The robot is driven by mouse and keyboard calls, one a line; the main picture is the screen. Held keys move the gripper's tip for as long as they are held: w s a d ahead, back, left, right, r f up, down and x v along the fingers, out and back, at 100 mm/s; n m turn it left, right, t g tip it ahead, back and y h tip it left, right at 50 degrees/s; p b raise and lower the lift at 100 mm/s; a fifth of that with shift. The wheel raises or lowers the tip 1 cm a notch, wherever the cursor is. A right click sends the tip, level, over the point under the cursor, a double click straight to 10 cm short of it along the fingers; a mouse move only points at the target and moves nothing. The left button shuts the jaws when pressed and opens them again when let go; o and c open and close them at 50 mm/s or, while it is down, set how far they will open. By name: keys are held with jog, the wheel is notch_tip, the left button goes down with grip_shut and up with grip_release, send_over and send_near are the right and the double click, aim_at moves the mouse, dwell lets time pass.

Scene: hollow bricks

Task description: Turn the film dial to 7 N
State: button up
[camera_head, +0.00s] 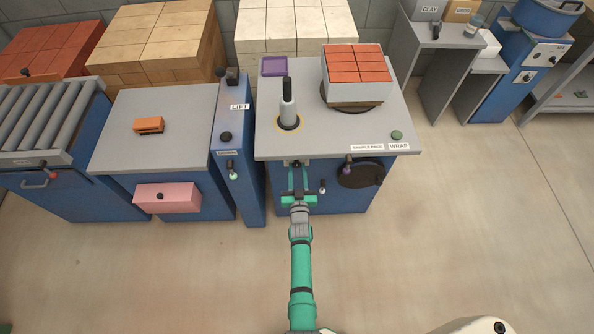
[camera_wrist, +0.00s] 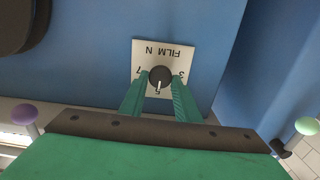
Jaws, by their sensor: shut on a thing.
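The film dial (camera_wrist: 160,76) is a round black knob with a white pointer line, on a white plate (camera_wrist: 166,50) marked FILM N. The plate appears upside down in the wrist view, with 7 at left, 5 at bottom and 3 at right. The pointer is toward the 5. My gripper (camera_wrist: 160,82) has its two green fingers on either side of the knob, shut on it. In the head view my gripper (camera_head: 297,176) reaches the blue front of the wrap cabinet (camera_head: 335,200), below its grey top; the dial is mostly hidden there.
The blue lift column (camera_head: 238,150) stands at left. Red bricks (camera_head: 357,63) sit on top. The floor in front is clear.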

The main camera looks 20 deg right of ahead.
jog(key=shift+a, duration=0.1)
jog(key=m, duration=0.8)
jog(key=shift+f+m, duration=0.1)
jog(key=shift+m, duration=0.2)
jog(key=m, duration=0.4)
jog(key=shift+s+d+m, duration=0.1)
jog(key=shift+d+m, duration=0.15)
jog(key=shift+m, duration=0.05)
jog(key=shift+f+m, duration=0.15)
jog(key=shift+m, duration=2.15)
jog(key=o, duration=1)
jog(key=v, duration=1)
jog(key=shift+s, duration=0.4)
